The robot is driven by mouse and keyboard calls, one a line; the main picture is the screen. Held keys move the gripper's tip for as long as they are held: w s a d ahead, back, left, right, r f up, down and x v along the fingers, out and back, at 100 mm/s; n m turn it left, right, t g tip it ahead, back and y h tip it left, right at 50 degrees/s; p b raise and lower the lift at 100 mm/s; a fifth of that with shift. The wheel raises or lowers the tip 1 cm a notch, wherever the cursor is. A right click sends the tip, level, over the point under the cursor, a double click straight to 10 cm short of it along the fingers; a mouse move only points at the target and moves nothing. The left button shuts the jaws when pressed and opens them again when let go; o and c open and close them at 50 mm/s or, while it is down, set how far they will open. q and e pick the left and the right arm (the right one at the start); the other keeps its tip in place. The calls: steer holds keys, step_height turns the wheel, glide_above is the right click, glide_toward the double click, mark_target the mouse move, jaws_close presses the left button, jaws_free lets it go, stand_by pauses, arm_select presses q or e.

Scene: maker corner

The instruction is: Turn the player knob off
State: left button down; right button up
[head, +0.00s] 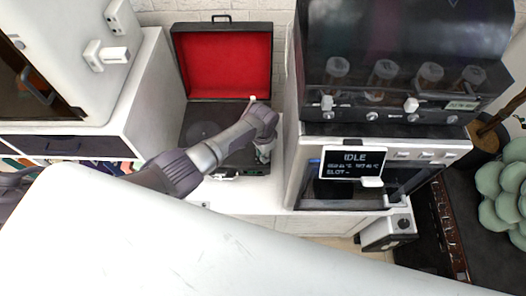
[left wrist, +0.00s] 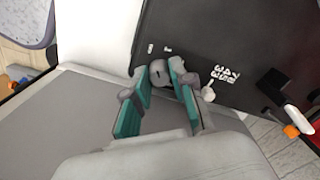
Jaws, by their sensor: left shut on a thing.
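The record player (head: 238,160) is a dark case on the white counter, its red-lined lid (head: 225,62) standing open at the back. My left gripper (head: 263,154) reaches over from the left to the right front part of the player. In the left wrist view, the teal-padded fingers of the left gripper (left wrist: 161,84) are closed around the grey round player knob (left wrist: 159,71) on the dark top panel (left wrist: 190,35). The fingers hide part of the knob, and its setting is hard to read. My right gripper is not in view.
A small pale lever (left wrist: 208,93) sits by white speed markings, right of the knob. A white cabinet (head: 70,50) stands left.

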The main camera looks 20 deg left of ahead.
arm_select(q)
steer(key=shift+r+n, duration=0.1)
steer(key=shift+n, duration=0.6)
steer(key=shift+p, duration=0.3)
steer(key=c, duration=1)
jaws_free()
step_height(320, 180, up, 12)
steer(key=shift+f, duration=0.1)
